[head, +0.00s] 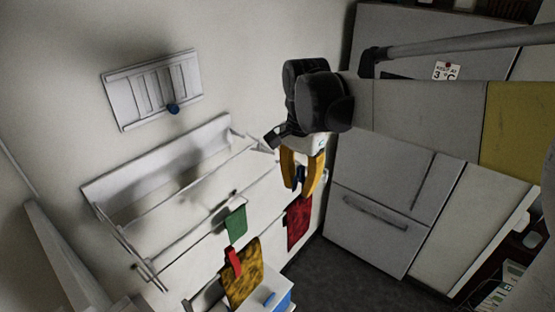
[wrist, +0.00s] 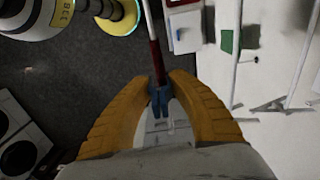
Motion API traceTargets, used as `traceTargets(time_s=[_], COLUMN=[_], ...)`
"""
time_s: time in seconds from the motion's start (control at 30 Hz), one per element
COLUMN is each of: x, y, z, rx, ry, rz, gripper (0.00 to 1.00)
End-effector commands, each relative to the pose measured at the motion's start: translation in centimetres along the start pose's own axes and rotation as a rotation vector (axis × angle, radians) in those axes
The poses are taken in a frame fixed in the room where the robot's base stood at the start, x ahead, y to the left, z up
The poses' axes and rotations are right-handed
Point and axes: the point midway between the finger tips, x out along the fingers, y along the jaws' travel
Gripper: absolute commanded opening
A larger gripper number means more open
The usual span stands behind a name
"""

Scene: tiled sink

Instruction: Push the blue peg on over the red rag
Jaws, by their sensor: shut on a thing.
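My gripper (head: 299,188) has yellow fingers and is shut on the blue peg (wrist: 160,99), which shows between the fingertips in the wrist view. In the head view the peg is a small dark shape, mostly hidden by the fingers. The red rag (head: 298,224) hangs from a rack rod, just below the gripper in the head view. In the wrist view the red rag (wrist: 155,62) is a narrow strip seen nearly edge-on, right at the peg's far end. I cannot tell whether the peg's jaws straddle the rag or only meet it.
A green cloth (head: 236,224) and a yellow patterned cloth (head: 243,276) with a red peg (head: 234,262) hang to the left. The wall rack (head: 120,228) has several thin rods. A grey cabinet front (head: 372,222) stands close on the right. A blue item (head: 284,301) is at the bottom.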

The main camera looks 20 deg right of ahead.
Motion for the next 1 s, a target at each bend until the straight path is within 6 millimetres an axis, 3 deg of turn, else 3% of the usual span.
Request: traceTargets(time_s=[1.0], x=[1.5], y=[0.0], z=[0.0], rx=[0.0], ry=[0.0], rz=[0.0], gripper=[0.07])
